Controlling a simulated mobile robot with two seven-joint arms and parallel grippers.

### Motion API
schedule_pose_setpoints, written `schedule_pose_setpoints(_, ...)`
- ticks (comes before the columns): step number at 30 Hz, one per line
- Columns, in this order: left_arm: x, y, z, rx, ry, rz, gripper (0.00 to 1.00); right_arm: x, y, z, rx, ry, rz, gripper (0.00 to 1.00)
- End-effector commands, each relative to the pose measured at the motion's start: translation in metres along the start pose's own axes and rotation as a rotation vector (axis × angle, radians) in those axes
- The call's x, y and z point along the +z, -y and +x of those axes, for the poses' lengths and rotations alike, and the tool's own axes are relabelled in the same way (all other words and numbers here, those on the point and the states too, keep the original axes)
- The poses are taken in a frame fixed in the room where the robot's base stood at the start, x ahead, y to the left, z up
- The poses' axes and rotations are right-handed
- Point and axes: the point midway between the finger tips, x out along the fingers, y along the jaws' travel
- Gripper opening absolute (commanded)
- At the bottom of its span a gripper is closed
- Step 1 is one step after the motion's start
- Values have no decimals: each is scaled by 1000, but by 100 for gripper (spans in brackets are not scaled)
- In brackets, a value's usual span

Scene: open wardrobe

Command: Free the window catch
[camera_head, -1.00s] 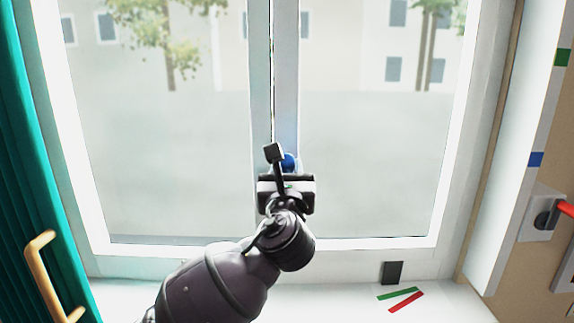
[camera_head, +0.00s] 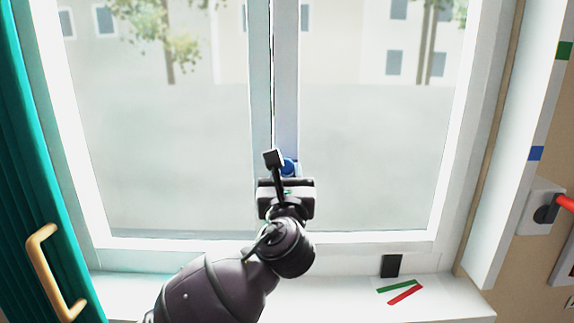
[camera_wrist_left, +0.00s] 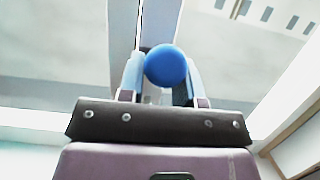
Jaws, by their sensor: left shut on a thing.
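The window (camera_head: 190,150) has two panes with pale upright frame bars meeting in the middle. The catch's round blue knob (camera_head: 289,167) shows at the lower part of these bars, partly hidden by my left gripper (camera_head: 289,175). In the left wrist view the blue knob (camera_wrist_left: 166,67) sits between the two fingers of my left gripper (camera_wrist_left: 162,82), which is shut on it. The rest of the catch is hidden behind the knob and gripper. My right gripper is not in view.
A teal panel with a wooden handle (camera_head: 45,270) stands at the left. A dark block (camera_head: 391,265) and green and red strips (camera_head: 405,293) are at the sill's right. A red-handled fitting (camera_head: 546,209) is on the right wall. The sill's right part is mostly clear.

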Motion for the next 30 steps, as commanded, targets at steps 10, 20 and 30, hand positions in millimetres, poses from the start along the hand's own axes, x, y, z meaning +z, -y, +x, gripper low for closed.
schedule_pose_setpoints(10, -6, -1, -3, 4, -2, 2, 25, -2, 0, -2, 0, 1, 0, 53)
schedule_pose_setpoints(20, -5, -2, -2, 4, -3, 3, 25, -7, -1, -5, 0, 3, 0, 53)
schedule_pose_setpoints(30, -6, -2, -2, 4, -3, 2, 25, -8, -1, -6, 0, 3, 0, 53)
